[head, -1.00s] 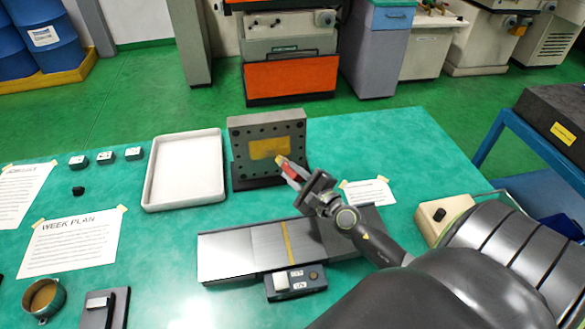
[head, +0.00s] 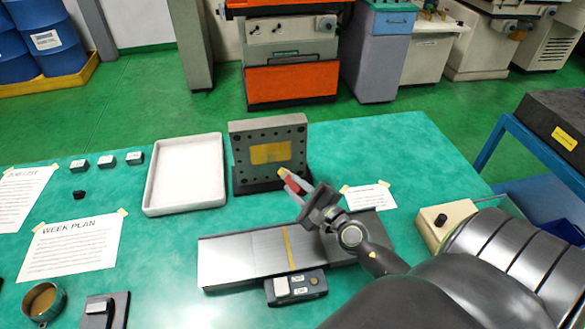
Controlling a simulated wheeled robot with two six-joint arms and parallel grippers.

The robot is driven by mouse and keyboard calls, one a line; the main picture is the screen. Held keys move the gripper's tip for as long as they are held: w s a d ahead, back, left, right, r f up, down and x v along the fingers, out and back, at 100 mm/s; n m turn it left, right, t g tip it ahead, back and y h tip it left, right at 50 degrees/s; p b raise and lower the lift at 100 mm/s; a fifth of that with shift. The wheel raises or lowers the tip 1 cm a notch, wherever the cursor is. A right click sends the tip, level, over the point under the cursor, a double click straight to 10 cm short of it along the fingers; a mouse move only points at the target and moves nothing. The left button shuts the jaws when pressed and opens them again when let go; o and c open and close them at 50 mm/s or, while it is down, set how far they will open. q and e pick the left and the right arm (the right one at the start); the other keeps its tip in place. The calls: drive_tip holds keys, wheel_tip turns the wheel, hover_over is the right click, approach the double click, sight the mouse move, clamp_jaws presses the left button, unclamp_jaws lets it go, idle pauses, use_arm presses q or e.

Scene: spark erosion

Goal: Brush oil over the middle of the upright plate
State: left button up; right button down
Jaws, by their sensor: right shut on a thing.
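The upright plate (head: 246,142) is a grey block with rows of dark holes, standing in a dark base. A yellow oily patch (head: 270,152) covers its middle. My right gripper (head: 304,192) is in front of the plate's lower right, shut on a brush (head: 292,184) with a red part and a yellowish tip. The brush tip is near the plate's lower right part, below the patch; I cannot tell whether it touches the plate. A small cup with brown-yellow content (head: 44,299) stands at the front left. My left gripper is not in view.
A white tray (head: 151,183) lies left of the plate. A grey magnetic-looking slab (head: 225,262) with a small control box (head: 296,288) lies in front. Papers (head: 74,246), small dark blocks (head: 107,159) and a cream box with a knob (head: 436,219) are around the green table.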

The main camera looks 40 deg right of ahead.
idle(0.3)
drive_tip(key=w+f+b, duration=0.2)
drive_tip(key=w+f, duration=0.1)
drive_tip(key=w, duration=0.5)
drive_tip(key=shift+w+a, duration=0.15)
drive_tip(key=shift+a, duration=0.1)
idle(0.3)
drive_tip(key=shift+w+d, duration=0.35)
drive_tip(key=shift+w, duration=0.35)
idle(0.6)
drive_tip(key=d, duration=0.1)
drive_tip(key=s+d+b, duration=0.1)
drive_tip(key=d, duration=0.1)
drive_tip(key=shift+s+d+b, duration=0.3)
drive_tip(key=shift+s+b, duration=0.1)
